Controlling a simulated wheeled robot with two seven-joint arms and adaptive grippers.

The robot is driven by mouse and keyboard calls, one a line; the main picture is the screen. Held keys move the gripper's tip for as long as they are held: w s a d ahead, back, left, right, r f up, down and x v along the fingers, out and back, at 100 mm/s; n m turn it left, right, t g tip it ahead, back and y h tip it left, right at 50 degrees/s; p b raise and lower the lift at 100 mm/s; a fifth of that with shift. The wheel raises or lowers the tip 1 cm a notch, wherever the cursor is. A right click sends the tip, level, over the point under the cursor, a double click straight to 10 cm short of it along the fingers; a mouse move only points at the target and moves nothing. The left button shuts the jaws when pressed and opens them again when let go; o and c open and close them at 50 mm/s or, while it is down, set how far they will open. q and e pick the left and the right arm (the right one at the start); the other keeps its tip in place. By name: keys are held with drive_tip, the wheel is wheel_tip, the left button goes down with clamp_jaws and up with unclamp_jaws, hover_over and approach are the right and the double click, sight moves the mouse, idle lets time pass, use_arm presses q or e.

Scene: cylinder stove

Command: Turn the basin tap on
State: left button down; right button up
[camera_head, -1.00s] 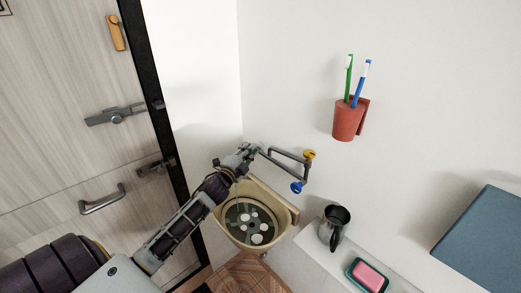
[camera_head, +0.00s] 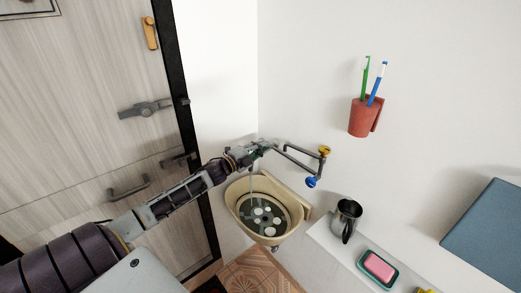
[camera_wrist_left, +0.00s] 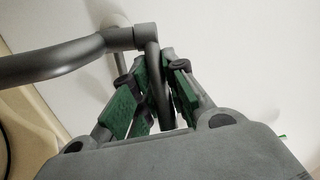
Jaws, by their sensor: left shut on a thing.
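The basin tap is a grey pipe (camera_head: 297,162) on the wall, with a yellow knob (camera_head: 324,151) above and a blue knob (camera_head: 311,182) below. Its thin arm reaches left over the cream basin (camera_head: 238,231). My left gripper (camera_head: 262,149) is at the far left end of this tap pipe. In the left wrist view, the gripper (camera_wrist_left: 158,90) has its green pads on either side of a grey pipe piece (camera_wrist_left: 157,75), shut on it. A thin pale vertical line, perhaps water, drops below the gripper into the basin. My right gripper is out of view.
A white shelf (camera_head: 330,243) at the lower right bears a dark metal mug (camera_head: 346,216) and a pink soap (camera_head: 380,266) in a teal dish. A red cup (camera_head: 364,117) with toothbrushes hangs on the wall. A wooden door (camera_head: 80,110) stands at the left.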

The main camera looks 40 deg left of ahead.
use_arm(q)
drive_tip(key=shift+s+a+f+m+h, duration=0.15)
drive_tip(key=shift+m+h, duration=0.15)
drive_tip(key=shift+h, duration=0.3)
drive_tip(key=c, duration=1.4)
unclamp_jaws()
drive_tip(key=shift+c, duration=0.2)
drive_tip(key=shift+s, duration=0.15)
drive_tip(key=r+v, duration=0.1)
drive_tip(key=v, duration=1)
drive_tip(key=shift+s+a+f, duration=0.2)
drive_tip(key=shift+s+f, duration=0.05)
drive_tip(key=shift+f, duration=0.1)
